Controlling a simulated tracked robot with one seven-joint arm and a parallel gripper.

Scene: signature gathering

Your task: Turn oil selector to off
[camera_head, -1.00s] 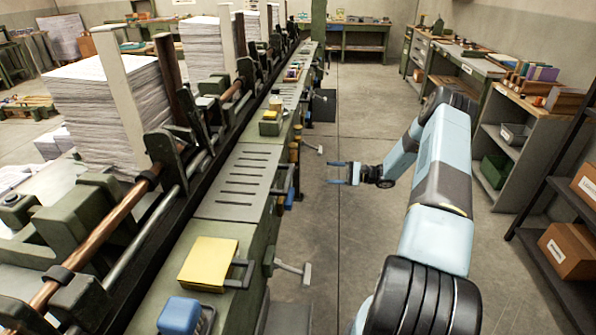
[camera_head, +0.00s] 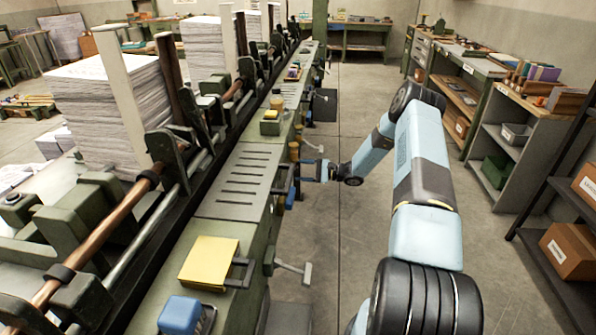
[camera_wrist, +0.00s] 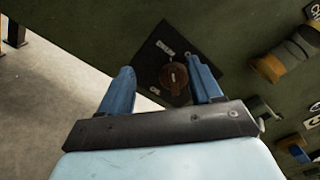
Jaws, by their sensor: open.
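In the wrist view, a round brown selector knob (camera_wrist: 174,75) with a pale mark sits on a dark square plate (camera_wrist: 150,62) on the green machine side. Small white labels are on the plate; their words are too small to read surely. My gripper (camera_wrist: 163,78) is open, with one blue finger on each side of the knob in the picture. The right finger overlaps the plate's edge; I cannot tell whether either touches it. In the head view my gripper (camera_head: 302,170) is at the machine's side, and the knob cannot be made out there.
The long green machine (camera_head: 228,230) carries tall paper stacks (camera_head: 105,110) on the left. A lever handle (camera_head: 298,270) sticks out from its side. Other knobs (camera_wrist: 268,68) sit right of the plate. The floor aisle (camera_head: 345,110) is clear; shelves (camera_head: 510,150) line the right.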

